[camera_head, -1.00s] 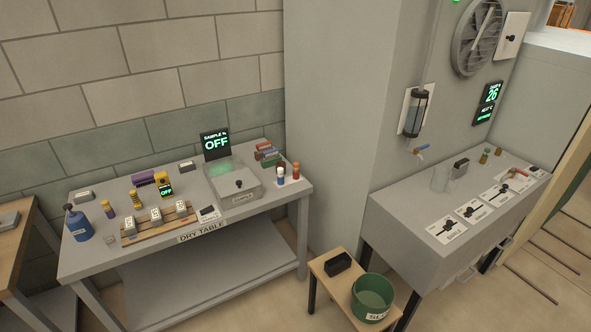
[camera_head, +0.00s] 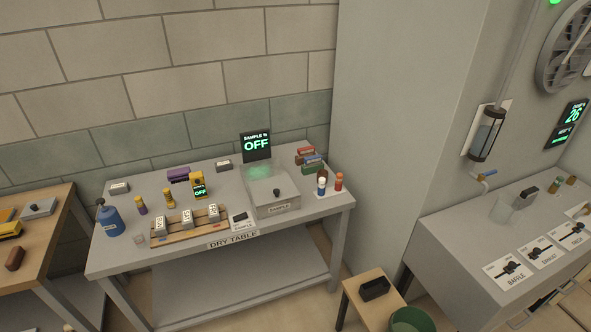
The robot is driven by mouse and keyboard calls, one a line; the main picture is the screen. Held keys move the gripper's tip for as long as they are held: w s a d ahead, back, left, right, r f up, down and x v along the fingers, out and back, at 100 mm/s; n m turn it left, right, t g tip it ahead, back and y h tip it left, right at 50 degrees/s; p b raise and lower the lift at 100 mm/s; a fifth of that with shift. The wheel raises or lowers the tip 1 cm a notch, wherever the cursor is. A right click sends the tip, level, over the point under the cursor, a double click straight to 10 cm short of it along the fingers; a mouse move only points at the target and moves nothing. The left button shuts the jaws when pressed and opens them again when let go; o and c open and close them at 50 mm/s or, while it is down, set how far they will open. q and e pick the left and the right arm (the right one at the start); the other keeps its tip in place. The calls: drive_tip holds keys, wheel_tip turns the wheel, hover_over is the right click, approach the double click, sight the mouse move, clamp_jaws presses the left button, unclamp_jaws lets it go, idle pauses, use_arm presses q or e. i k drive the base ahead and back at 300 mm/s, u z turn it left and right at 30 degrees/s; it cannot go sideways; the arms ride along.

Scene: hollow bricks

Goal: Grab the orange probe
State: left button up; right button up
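The grey dry table (camera_head: 130,262) stands against the tiled wall. On it is a small yellow-orange device (camera_head: 198,182) with a green OFF display, standing behind a wooden rack (camera_head: 172,234) of pale blocks. A small orange-red bottle-like item (camera_head: 338,182) stands near the table's right end beside a white and blue one (camera_head: 322,186). I cannot tell for certain which of these is the orange probe. Neither of my grippers is in view.
A blue bottle (camera_head: 110,221) stands at the dry table's left end, a sample box (camera_head: 272,197) at its right. A wooden table (camera_head: 48,246) is at left. A stool (camera_head: 352,297) and green bucket (camera_head: 412,320) stand before a grey bench (camera_head: 440,242).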

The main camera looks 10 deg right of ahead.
sight(339, 176)
drive_tip(key=u, duration=0.25)
drive_tip(key=i, duration=1.65)
drive_tip(key=z, duration=0.6)
